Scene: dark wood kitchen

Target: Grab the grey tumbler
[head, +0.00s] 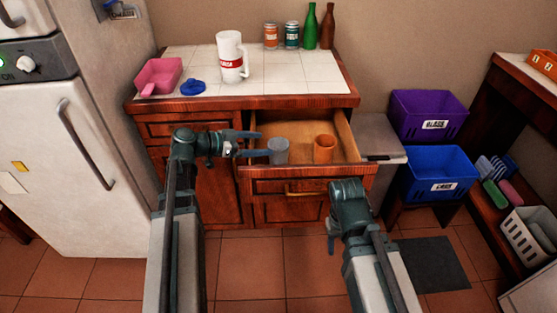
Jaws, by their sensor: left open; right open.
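The grey tumbler (279,151) stands upright in the left part of the open drawer (347,138). An orange cup (325,149) stands to its right in the same drawer, with a gap between them. My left gripper (256,144) is open and points right, with its fingertips just left of the tumbler. I cannot tell whether a finger touches it. My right gripper (331,241) is open and empty, low in front of the cabinet and pointing down; its fingers are mostly hidden by its own wrist.
The tiled counter (295,72) above holds a white pitcher (230,58), a pink container (159,75), a blue lid (193,87), two cans and two bottles. A fridge (65,150) stands at left. Purple (425,113) and blue (437,173) bins stand at right.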

